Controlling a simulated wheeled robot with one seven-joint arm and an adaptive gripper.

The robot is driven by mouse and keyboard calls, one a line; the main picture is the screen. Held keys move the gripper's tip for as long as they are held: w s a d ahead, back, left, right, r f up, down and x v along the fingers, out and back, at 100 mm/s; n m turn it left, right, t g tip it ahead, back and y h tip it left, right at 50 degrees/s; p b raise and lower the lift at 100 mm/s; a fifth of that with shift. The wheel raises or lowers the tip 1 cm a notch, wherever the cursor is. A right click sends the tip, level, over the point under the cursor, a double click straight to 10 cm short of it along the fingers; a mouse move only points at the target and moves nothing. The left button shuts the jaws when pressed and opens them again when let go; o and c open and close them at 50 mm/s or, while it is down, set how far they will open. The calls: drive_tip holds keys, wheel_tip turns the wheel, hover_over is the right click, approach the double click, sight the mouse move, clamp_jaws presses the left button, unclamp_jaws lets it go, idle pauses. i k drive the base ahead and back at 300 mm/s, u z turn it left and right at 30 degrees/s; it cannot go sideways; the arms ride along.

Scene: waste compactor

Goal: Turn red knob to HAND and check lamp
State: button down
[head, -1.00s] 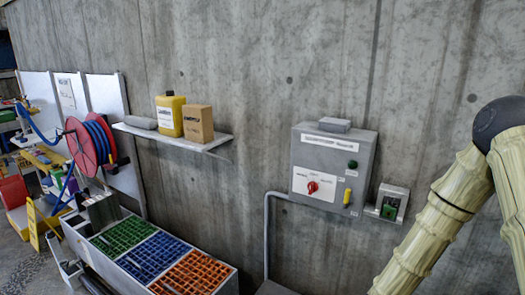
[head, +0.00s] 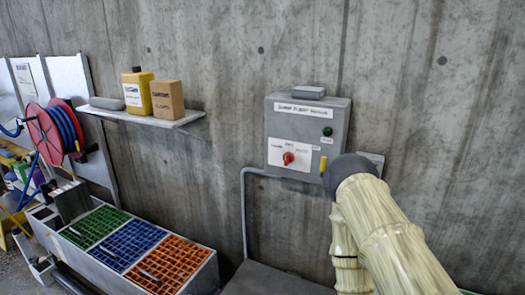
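The red knob (head: 288,158) sits on a white label plate low on the grey control box (head: 306,118), which is mounted on the concrete wall. The plate has small words around the knob that are too small to read surely. A dark green round lamp or button (head: 328,131) is at the box's upper right; it does not look lit. A yellow part (head: 323,164) is at the box's lower right. My gripper is not in view.
A shelf (head: 150,119) left of the box holds a yellow jug (head: 138,97) and a cardboard box (head: 168,99). Below are green, blue and orange crates (head: 174,273). A hose reel (head: 52,133) hangs at far left. A conduit (head: 244,215) runs down from the box.

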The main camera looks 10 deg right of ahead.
sight(288, 158)
drive_tip(key=k, duration=0.5)
drive_tip(key=z, duration=1.35)
drive_tip(key=i, duration=1.15)
drive_tip(key=u, duration=2.05)
